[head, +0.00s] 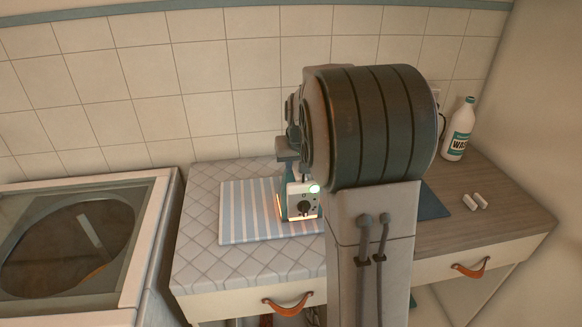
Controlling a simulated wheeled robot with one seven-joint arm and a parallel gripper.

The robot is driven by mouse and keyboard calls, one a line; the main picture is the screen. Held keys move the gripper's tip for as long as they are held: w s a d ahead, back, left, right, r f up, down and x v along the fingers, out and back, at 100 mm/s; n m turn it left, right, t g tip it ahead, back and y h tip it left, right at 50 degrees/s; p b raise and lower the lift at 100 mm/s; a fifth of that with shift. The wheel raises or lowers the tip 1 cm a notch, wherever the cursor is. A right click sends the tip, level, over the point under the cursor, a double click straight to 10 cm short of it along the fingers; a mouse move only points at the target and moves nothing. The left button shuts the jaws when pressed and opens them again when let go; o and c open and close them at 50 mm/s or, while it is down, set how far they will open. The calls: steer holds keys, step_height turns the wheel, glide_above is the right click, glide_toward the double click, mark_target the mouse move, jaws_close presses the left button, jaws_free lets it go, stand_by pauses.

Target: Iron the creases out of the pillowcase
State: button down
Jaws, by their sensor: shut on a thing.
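The pillowcase (243,211), with pale blue and white stripes, lies flat on the quilted grey ironing surface (198,262). Creases are too small to make out. The iron (301,206) stands over the pillowcase's right part, its end with a dark dial and a lit green lamp facing me. An orange glow shows along its lower edges. My gripper (289,164) is shut on the top of the iron; its fingertips are partly hidden. My arm hides the right part of the pillowcase, and I cannot tell whether the iron touches the cloth.
A washing machine (150,243) with a round glass window stands at the left. At the right, the wooden counter (510,215) holds a white bottle (459,130), two small white pieces (474,201) and a dark blue flat thing (432,203). Drawers with leather pulls (287,303) are below.

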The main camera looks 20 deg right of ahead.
steer(key=shift+s+d, duration=0.15)
steer(key=shift+d, duration=0.7)
steer(key=shift+d+r+p, duration=0.15)
steer(key=shift+r+p, duration=0.15)
step_height(320, 180, up, 3)
steer(key=shift+f+p, duration=0.15)
steer(key=shift+p, duration=0.4)
step_height(320, 180, up, 5)
steer(key=p, duration=0.3)
